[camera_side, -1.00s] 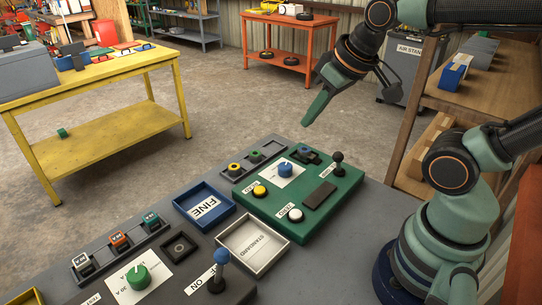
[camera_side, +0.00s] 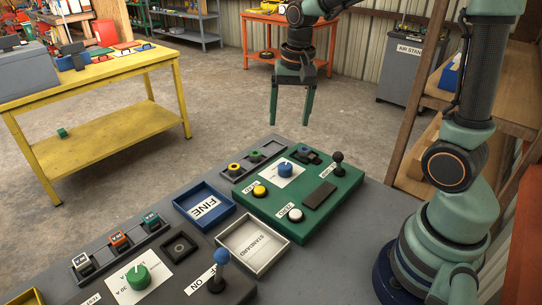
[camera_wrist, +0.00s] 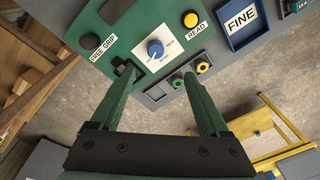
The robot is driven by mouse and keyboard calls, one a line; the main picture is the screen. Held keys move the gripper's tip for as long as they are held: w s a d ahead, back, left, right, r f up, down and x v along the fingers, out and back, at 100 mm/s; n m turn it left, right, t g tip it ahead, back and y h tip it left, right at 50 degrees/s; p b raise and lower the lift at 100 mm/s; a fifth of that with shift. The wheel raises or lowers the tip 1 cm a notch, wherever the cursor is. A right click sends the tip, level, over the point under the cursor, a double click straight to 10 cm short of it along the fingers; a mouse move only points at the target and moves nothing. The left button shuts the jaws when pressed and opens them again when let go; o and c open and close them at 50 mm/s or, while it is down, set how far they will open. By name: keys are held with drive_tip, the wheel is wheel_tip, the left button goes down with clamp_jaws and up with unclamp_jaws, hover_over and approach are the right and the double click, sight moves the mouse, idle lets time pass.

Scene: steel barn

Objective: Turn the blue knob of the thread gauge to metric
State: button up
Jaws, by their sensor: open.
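The blue knob (camera_side: 284,169) sits on a white label plate on the green gauge panel (camera_side: 276,206). It also shows in the wrist view (camera_wrist: 155,48), with small print around it that is too small to read surely. The way its pale mark points is not clear. My gripper (camera_side: 291,122) is open and empty, its two green fingers hanging down above and beyond the panel's far edge. In the wrist view my fingertips (camera_wrist: 158,70) are well apart, and the knob shows between and ahead of them, untouched.
A black-balled lever (camera_side: 338,157), a yellow button (camera_side: 260,190) and a white button (camera_side: 295,214) stand near the knob. A blue FINE tray (camera_side: 205,208) and a white STANDARD tray (camera_side: 254,240) lie beside the panel. Air above the panel is clear.

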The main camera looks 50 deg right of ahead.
sight(285, 165)
drive_tip(key=f, duration=0.5)
drive_tip(key=w+d+f+m, duration=0.1)
drive_tip(key=f, duration=0.4)
drive_tip(key=w+f+m+g, duration=0.1)
drive_tip(key=f, duration=0.4)
drive_tip(key=shift+d+f, duration=0.3)
drive_tip(key=shift+d, duration=0.05)
clamp_jaws()
